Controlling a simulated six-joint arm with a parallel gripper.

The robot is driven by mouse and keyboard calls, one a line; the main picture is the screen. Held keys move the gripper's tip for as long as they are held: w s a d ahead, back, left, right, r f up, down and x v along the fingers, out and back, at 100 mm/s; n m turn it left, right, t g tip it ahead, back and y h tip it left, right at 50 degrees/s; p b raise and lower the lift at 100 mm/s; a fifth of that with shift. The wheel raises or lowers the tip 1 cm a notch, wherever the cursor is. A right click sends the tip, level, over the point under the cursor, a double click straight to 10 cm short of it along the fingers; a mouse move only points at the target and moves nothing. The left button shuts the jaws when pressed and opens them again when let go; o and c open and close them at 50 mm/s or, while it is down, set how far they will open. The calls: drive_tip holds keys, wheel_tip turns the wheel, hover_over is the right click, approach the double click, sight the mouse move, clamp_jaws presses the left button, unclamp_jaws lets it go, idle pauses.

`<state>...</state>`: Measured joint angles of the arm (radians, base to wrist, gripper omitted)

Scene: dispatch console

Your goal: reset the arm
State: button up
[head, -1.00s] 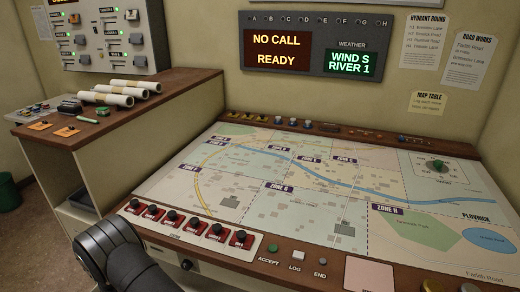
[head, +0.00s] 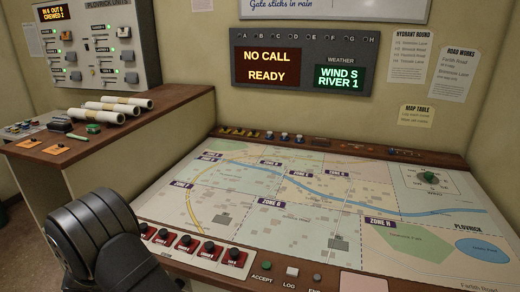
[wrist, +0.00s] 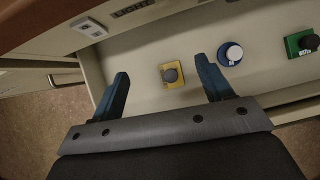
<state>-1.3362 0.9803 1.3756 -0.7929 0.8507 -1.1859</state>
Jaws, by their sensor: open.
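My gripper (wrist: 162,68) shows in the wrist view with its two blue-teal fingers wide apart and nothing between them. Below it is a pale, shallow drawer-like surface holding a yellow-based grey knob (wrist: 171,75), a round blue-and-white knob (wrist: 230,54) and a green-based dark knob (wrist: 302,43). The yellow-based knob appears between the fingers in the picture, with no clear contact. In the head view, a dark link of my arm stands at the lower left, in front of the console; the gripper itself is out of that view.
The map table (head: 400,160) spreads across the right, with a row of red switches (head: 185,244) along its front edge. Paper rolls (head: 108,112) lie on the side counter (head: 165,102). The display (head: 302,64) reads "NO CALL READY". A small white box (wrist: 88,27) is at the wrist view's upper left.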

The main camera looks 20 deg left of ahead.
wheel_tip(320, 180, up, 16)
drive_tip(key=w+d+m+h, duration=0.1)
drive_tip(key=w+d+m, duration=0.1)
drive_tip(key=w, duration=0.1)
drive_tip(key=w+d+m+h, duration=0.1)
drive_tip(key=w+d+m, duration=0.1)
drive_tip(key=w+d, duration=0.1)
drive_tip(key=w+d+m+g+h, duration=0.1)
drive_tip(key=w+d+m, duration=0.1)
drive_tip(key=w+d, duration=0.1)
drive_tip(key=shift+w+d+f, duration=0.15)
drive_tip(key=shift+w+d, duration=0.05)
drive_tip(key=shift+w, duration=0.5)
drive_tip(key=shift+w+d+m+h, duration=0.3)
drive_tip(key=shift+w+d+m, duration=0.1)
drive_tip(key=shift+w+d, duration=0.15)
drive_tip(key=shift+o, duration=0.2)
drive_tip(key=o, duration=0.6)
drive_tip(key=shift+s, duration=0.1)
